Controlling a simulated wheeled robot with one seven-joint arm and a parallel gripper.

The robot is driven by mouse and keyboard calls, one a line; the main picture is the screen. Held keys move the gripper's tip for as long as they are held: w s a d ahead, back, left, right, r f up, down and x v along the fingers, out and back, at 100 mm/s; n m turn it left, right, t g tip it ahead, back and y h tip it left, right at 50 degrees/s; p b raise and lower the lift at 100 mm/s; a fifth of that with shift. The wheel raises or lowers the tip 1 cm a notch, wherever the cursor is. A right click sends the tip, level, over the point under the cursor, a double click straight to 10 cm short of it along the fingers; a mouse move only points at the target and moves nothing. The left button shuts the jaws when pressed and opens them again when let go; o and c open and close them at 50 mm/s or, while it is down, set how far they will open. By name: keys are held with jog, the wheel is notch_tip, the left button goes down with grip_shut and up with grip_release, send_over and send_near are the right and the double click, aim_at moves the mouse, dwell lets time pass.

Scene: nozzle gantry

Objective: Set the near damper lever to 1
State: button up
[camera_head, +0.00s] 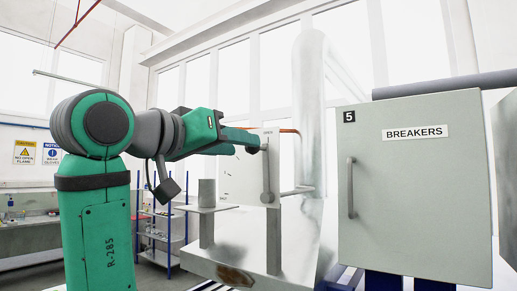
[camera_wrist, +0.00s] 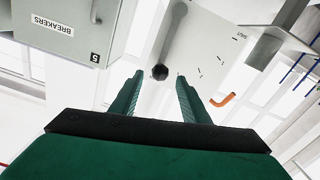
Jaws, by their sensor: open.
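The damper lever (camera_head: 266,175) is a grey bar on a pale upright panel (camera_head: 240,180). It stands nearly upright from its round hub in the head view. In the wrist view, which is turned over, the lever (camera_wrist: 174,35) ends in a dark knob (camera_wrist: 160,72). The panel (camera_wrist: 215,30) carries several short tick marks and a label reading SHUT; no number is readable. My gripper (camera_head: 258,146) is at the lever's upper end. In the wrist view my gripper (camera_wrist: 159,77) is open, with the knob between its fingertips and visible gaps on both sides.
A grey BREAKERS cabinet (camera_head: 415,190) with a vertical handle stands right of the panel; it also shows in the wrist view (camera_wrist: 65,50). A grey cup-like cylinder (camera_head: 207,192) stands on a small shelf to the left. An orange pipe (camera_wrist: 222,99) is near the panel's edge.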

aim_at(259, 148)
jog(key=x, duration=0.8)
jog(key=shift+w, duration=0.2)
jog(key=shift+c, duration=0.3)
